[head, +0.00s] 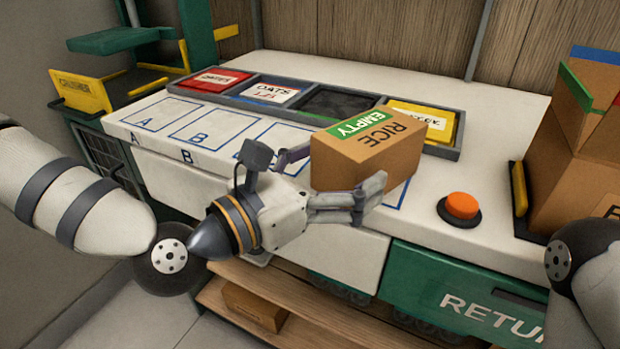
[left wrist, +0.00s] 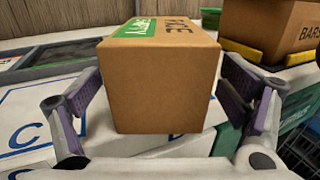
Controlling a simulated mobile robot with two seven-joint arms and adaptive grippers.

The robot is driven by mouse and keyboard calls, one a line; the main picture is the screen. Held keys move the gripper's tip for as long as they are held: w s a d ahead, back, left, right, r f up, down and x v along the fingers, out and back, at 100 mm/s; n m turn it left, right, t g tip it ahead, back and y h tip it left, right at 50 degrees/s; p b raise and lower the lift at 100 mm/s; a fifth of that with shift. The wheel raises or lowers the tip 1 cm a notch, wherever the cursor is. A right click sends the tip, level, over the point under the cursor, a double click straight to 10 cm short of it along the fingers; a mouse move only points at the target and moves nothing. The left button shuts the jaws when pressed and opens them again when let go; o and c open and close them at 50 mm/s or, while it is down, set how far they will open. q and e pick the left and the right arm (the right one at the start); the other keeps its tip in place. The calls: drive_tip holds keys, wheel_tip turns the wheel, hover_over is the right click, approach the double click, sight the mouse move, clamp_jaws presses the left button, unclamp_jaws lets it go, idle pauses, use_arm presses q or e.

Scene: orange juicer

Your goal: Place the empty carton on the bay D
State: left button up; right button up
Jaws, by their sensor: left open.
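The empty carton (head: 367,158) is a brown box with a green EMPTY label and the word RICE on top. It sits at the right end of the row of blue bay outlines on the white worktop, over bay D (left wrist: 178,136), whose letter is mostly hidden. My left gripper (head: 333,182) is open, with its fingers on either side of the carton's near end. In the left wrist view the carton (left wrist: 160,85) stands between the spread fingers, with gaps visible on both sides. My right gripper is out of view; only part of the right arm shows.
Bays A (head: 150,113) and B (head: 211,128) are bare. A divided tray (head: 310,108) with colored packs lies behind the bays. An orange button (head: 462,206) is right of the carton. Stacked brown boxes (head: 575,150) stand at the far right. A green RETURN bin (head: 460,290) is below the edge.

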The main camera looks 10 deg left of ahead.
use_arm(q)
drive_tip(key=v, duration=0.4)
drive_tip(key=shift+s+a, duration=0.25)
drive_tip(key=shift+a, duration=0.05)
drive_tip(key=shift+s+a+r+p, duration=0.55)
drive_tip(key=shift+s+r+p, duration=0.25)
drive_tip(key=shift+p, duration=0.4)
drive_tip(key=s+f+m+g+y+p, duration=0.1)
drive_tip(key=s+f+m+g+y, duration=0.1)
drive_tip(key=s+f+m+g, duration=0.45)
drive_tip(key=s+f+m+g+y, duration=0.1)
drive_tip(key=s+f+m, duration=0.2)
drive_tip(key=s+f, duration=0.75)
drive_tip(key=s+a+f+m+g+y, duration=0.8)
drive_tip(key=s+a+f+m, duration=0.6)
drive_tip(key=m, duration=0.4)
wheel_tip(320, 180, down, 2)
drive_tip(key=shift+a+f+y, duration=0.15)
drive_tip(key=shift+a+y, duration=0.15)
drive_tip(key=shift+a, duration=0.5)
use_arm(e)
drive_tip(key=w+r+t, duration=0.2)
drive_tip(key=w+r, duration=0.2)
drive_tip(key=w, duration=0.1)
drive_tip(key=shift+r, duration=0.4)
